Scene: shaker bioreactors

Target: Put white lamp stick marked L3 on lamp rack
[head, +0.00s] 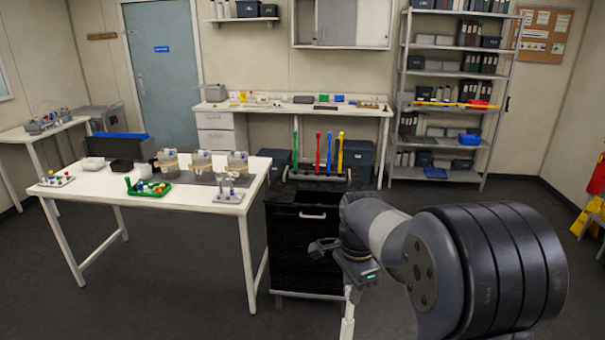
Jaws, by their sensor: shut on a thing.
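My gripper (350,287) is low in the middle of the head view, in front of the black cabinet's right side. It is shut on a white stick (347,326), which hangs down and runs out of the bottom of the picture. No L3 mark is readable on it. The lamp rack (313,178) appears to be the dark low stand beyond the cabinet. Upright green (295,152), red (317,152), blue (329,152) and yellow (340,153) sticks stand in it. The gripper is apart from the rack, on its near side. My arm hides part of the gripper.
The black cabinet (300,254) stands between my gripper and the rack. A white table (190,196) with bottles and small racks is at left. A back bench (365,111) and grey shelves (487,130) line the wall. Open floor (505,196) lies at right.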

